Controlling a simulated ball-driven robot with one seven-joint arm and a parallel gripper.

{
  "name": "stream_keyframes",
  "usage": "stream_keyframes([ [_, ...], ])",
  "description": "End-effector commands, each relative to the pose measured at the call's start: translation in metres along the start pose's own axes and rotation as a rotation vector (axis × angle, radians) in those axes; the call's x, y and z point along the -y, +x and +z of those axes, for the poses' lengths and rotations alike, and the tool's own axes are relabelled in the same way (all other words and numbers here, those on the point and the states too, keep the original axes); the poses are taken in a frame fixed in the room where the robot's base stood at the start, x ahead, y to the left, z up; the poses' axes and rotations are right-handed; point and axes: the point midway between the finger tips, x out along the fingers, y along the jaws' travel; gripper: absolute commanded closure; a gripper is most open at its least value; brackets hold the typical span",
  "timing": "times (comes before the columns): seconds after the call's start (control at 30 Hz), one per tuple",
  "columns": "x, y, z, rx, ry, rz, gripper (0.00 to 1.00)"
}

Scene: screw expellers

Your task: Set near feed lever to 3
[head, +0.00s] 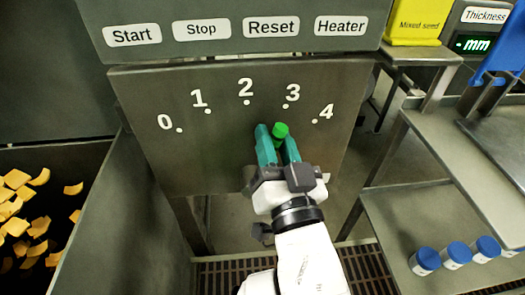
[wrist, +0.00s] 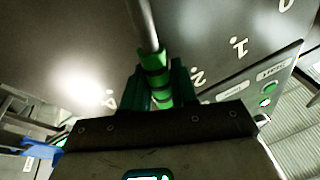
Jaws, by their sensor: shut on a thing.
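The feed lever's green knob (head: 280,130) stands out in front of a grey panel (head: 215,160) marked 0 to 4 in an arc. In the head view it appears just below the dot of the 3. My gripper (head: 274,137) is shut on the knob, with one teal finger on each side. In the wrist view the knob (wrist: 155,84) sits between the fingers, and its grey rod (wrist: 146,24) runs up to the panel. There the 1, 2 and 4 marks show around the gripper, while the 3 is hidden. The exact lever setting is hard to tell.
Above the panel are Start, Stop, Reset and Heater labels (head: 202,29). A bin (head: 100,220) with yellow pieces is at the left. A metal shelf (head: 400,215) with several blue-capped jars stands at the right. A yellow Mixed seed container (head: 418,24) is at the back right.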

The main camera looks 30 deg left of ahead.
Motion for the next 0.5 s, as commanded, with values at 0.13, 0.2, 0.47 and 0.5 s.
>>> stream_keyframes([
  [0.13, -0.0054, -0.0015, 0.0026, -0.004, 0.034, 0.009, 1.00],
  [0.2, -0.0063, -0.0016, 0.0022, -0.005, 0.043, 0.010, 1.00],
  [0.47, -0.0071, -0.0016, 0.0015, -0.006, 0.052, 0.013, 1.00],
  [0.5, -0.0071, -0.0016, 0.0015, -0.006, 0.052, 0.013, 1.00],
])
